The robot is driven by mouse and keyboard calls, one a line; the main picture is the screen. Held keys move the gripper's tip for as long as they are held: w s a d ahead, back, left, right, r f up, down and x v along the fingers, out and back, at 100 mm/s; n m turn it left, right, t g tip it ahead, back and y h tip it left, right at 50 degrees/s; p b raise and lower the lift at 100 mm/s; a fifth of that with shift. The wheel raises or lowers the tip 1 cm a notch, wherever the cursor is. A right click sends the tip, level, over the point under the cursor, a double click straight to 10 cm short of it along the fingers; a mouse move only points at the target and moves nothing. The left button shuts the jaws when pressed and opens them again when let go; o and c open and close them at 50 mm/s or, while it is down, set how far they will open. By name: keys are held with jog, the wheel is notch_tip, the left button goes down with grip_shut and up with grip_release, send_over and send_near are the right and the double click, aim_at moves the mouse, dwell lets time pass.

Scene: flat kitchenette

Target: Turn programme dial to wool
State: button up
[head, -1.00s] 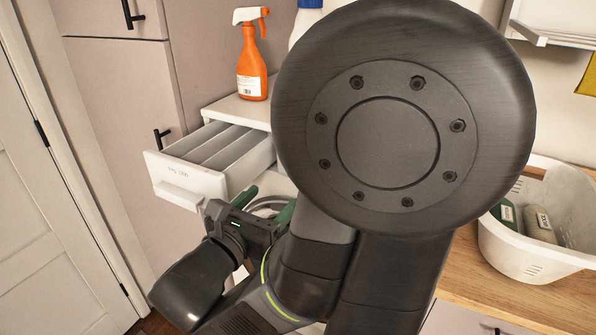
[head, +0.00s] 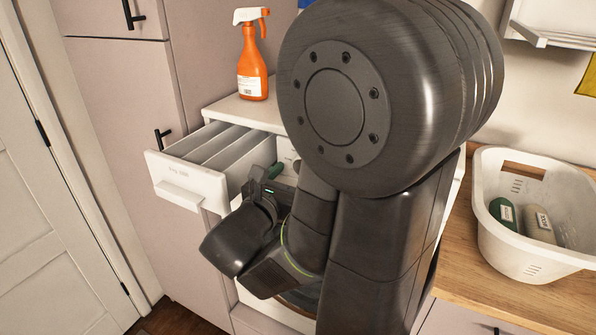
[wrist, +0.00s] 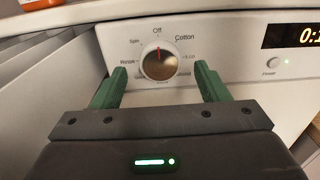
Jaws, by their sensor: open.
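The programme dial (wrist: 160,64) is a round silver knob on the washing machine's white front panel (wrist: 227,43). Its red pointer mark is at the top, by "Off". "Spin" and another label are to the left, "Cotton" to the upper right, and lower-right labels are partly hidden or too small to read. My gripper (wrist: 160,82) is open, its two green fingers on either side of the dial and somewhat in front of it, with a gap at each side. In the head view my gripper (head: 273,172) is near the machine's front and my arm hides the dial.
The detergent drawer (head: 186,182) is pulled out left of my gripper. An orange spray bottle (head: 252,65) stands on the machine top. A white basket (head: 535,245) with bottles stands on the wooden counter at right. A lit display (wrist: 293,36) and power button (wrist: 271,62) are right of the dial.

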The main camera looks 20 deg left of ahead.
jog(key=shift+w+d, duration=0.1)
jog(key=shift+w, duration=0.95)
jog(key=shift+c, duration=0.5)
jog(key=c, duration=0.9)
jog(key=shift+f+b, duration=0.1)
jog(key=shift+b, duration=0.2)
